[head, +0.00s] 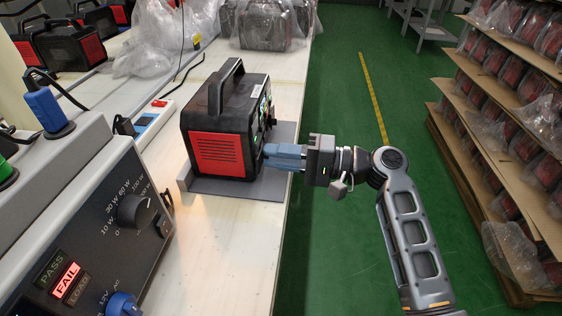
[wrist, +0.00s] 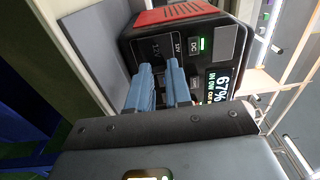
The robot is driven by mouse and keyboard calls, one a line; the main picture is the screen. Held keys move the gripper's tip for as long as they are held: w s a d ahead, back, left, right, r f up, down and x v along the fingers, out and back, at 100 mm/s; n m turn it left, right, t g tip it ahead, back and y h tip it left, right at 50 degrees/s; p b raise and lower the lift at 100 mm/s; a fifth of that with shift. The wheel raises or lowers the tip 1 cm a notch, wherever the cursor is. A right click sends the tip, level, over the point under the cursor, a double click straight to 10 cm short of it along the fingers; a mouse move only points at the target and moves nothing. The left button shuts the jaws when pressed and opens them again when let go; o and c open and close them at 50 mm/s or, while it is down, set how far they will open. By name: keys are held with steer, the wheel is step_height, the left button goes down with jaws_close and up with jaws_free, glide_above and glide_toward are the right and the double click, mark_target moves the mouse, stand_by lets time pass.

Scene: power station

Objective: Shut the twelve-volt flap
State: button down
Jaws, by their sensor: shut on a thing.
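The black and red power station (head: 216,153) stands upright on the workbench, its front panel facing right. It also shows in the wrist view (wrist: 175,14), with 12V markings, a DC button lit green (wrist: 202,44) and a display reading 67%. My gripper (head: 268,155) reaches the lower part of that panel from the right. In the wrist view its two blue fingers (wrist: 163,85) point at the panel just below the 12V markings, a narrow gap between them. They are shut on what seems to be the twelve-volt flap, which the fingers mostly hide.
A grey stand (head: 240,188) lies under and behind the power station. A test console (head: 85,225) with knobs and a lit FAIL lamp stands at the left front. A power strip (head: 152,122) lies behind it. Bagged units fill the bench's far end.

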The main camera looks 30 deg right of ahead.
steer(key=shift+w+n+g+y, duration=0.1)
steer(key=shift+n+g+y, duration=0.2)
steer(key=c, duration=1)
jaws_free()
steer(key=shift+c, duration=0.2)
steer(key=v, duration=0.7)
steer(key=shift+s+d, duration=0.25)
steer(key=shift+d, duration=0.1)
steer(key=shift+d, duration=0.1)
